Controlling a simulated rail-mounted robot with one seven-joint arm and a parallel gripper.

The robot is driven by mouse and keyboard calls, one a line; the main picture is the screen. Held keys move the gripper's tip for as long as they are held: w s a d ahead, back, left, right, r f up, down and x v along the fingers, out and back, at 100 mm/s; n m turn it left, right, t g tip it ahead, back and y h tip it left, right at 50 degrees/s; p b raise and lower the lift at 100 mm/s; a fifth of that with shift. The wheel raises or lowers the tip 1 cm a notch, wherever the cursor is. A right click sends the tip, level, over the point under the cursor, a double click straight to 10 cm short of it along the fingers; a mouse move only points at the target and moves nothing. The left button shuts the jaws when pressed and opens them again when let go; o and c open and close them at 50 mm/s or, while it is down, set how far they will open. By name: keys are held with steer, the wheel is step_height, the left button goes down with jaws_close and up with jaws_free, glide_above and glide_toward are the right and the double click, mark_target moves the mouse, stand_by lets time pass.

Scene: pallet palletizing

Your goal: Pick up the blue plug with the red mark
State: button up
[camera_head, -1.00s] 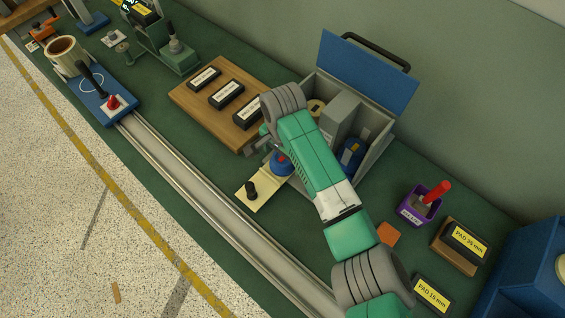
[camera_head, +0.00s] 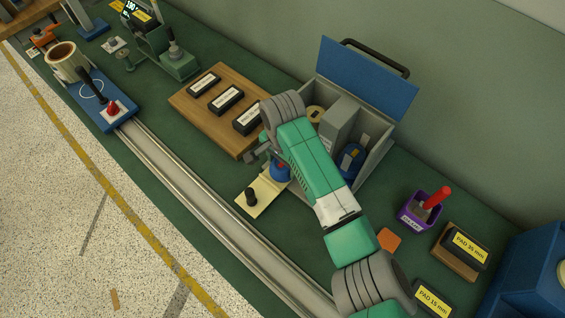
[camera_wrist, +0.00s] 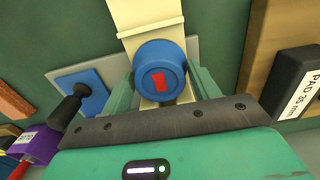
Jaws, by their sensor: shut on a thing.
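The blue plug (camera_wrist: 171,60) is round, with a red rectangular mark on its face. It shows in the middle of the wrist view, in front of a cream plate (camera_wrist: 148,14). My gripper (camera_wrist: 162,88) is shut on the plug, with one green finger on each side. In the head view the plug (camera_head: 280,173) is partly hidden by my arm. I cannot tell whether the plug touches the plate.
A wooden board (camera_head: 188,105) with black labelled pads lies left of my arm. An open grey box (camera_head: 378,160) with a raised blue lid (camera_head: 366,75) stands behind it. A purple cup (camera_head: 420,213) and an orange square (camera_head: 389,239) are to the right. A metal rail (camera_head: 200,200) runs in front.

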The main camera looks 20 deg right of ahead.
step_height(320, 180, up, 18)
steer(key=p, duration=0.6)
steer(key=shift+f, duration=0.1)
steer(key=c, duration=0.4)
